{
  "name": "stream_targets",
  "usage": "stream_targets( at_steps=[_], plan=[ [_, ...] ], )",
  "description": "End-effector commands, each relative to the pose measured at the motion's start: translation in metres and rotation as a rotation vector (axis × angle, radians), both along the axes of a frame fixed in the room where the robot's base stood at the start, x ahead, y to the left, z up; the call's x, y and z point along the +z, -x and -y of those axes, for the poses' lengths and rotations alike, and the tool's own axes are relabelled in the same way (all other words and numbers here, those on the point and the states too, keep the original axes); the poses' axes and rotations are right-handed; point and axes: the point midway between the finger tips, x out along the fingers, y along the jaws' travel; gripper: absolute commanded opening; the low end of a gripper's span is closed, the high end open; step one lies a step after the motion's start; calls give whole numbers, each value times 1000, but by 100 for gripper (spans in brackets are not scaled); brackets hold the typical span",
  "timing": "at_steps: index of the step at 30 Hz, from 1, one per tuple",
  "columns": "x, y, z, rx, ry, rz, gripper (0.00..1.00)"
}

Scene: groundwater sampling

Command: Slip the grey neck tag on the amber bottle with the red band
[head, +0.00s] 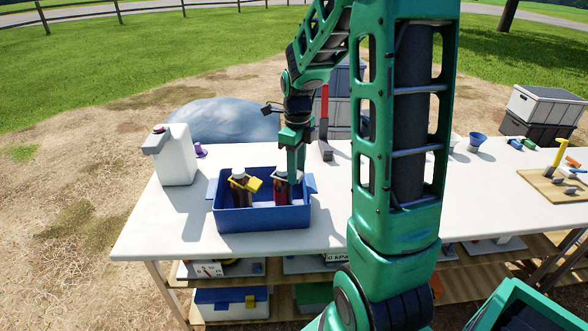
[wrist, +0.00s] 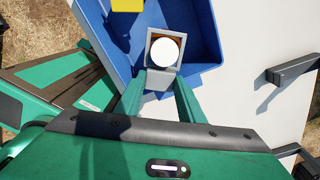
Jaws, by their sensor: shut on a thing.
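The amber bottle with the red band (head: 281,195) stands in the right part of a blue crate (head: 262,221) on the table. The grey neck tag (wrist: 161,80) is a square frame with a tab. In the wrist view its opening surrounds the bottle's round white cap (wrist: 167,51), with a little amber showing inside the frame. My gripper (wrist: 161,84) is shut on the tab, just above the crate; it also shows in the head view (head: 295,172). How far down the neck the tag sits I cannot tell.
Another dark bottle (head: 237,187) with a yellow tag (head: 254,184) stands to the left in the crate. A white jug (head: 178,160) is left of the crate. A grey stand with a red handle (head: 325,125) is behind it to the right.

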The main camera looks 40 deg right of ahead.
Motion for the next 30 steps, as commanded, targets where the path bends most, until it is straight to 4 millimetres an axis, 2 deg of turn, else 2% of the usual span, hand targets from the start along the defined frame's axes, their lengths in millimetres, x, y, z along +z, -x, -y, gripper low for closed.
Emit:
stream_targets(
  at_steps=[2, 3, 5, 13, 17, 20, 30],
  plan=[
    [0, 0, 0, 0, 0, 0, 22],
    [0, 0, 0, 0, 0, 0, 44],
    [0, 0, 0, 0, 0, 0, 57],
    [0, 0, 0, 0, 0, 0, 57],
    [7, 0, 0, 0, 0, 1, 57],
    [20, -1, 0, 0, 1, 3, 57],
    [82, -2, 0, 0, 1, 3, 57]
  ],
)
